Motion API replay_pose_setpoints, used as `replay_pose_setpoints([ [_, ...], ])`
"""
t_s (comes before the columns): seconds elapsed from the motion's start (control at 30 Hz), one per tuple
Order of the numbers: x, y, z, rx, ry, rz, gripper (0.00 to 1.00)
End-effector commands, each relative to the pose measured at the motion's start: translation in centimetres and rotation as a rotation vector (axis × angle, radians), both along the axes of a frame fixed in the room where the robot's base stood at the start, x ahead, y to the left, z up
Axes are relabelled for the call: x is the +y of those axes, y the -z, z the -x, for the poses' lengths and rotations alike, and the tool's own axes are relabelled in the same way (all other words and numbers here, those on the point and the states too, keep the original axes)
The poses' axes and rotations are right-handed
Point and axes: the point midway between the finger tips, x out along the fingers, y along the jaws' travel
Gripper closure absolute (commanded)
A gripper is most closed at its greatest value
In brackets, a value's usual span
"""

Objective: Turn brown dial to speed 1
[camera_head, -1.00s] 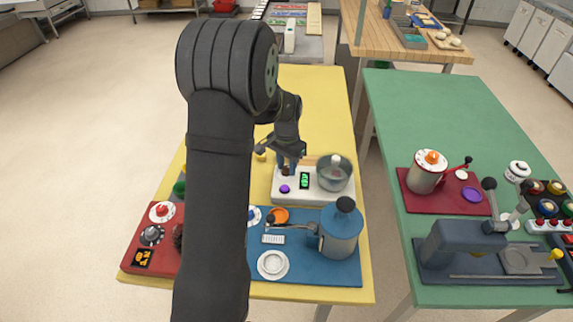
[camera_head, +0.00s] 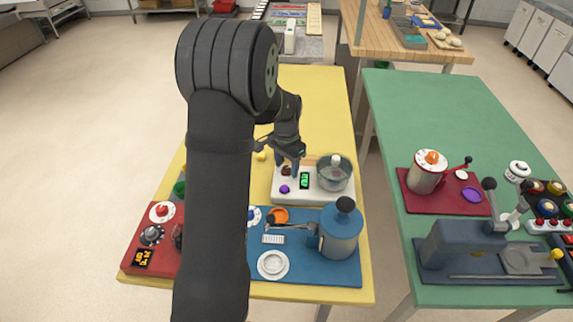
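The brown dial (camera_head: 286,171) is a small dark knob at the back left of a white hot-plate unit (camera_head: 318,198) on the yellow table. My gripper (camera_head: 288,164) points down right at the brown dial, with its fingertips around or just beside it. The fingers are small and dark here, so I cannot tell whether they are open or shut on the dial. A purple knob (camera_head: 284,189) sits in front of the brown dial. A green-lit display (camera_head: 305,181) is to their right; its reading is too small to make out.
A glass-lidded pot (camera_head: 334,174) stands on the right of the white unit. A red panel (camera_head: 133,250) is at left. My arm hides part of the table's left side.

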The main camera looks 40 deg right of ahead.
Motion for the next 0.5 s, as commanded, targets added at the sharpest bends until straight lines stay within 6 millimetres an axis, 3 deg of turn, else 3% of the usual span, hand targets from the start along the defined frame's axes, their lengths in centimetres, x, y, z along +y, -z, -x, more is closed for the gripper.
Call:
replay_pose_setpoints([
  [0.27, 0.0, -0.5, 0.0, 0.0, 0.0, 0.0, 0.48],
  [0.5, -0.1, -4.7, -0.1, -0.003, 0.0, 0.004, 0.48],
])
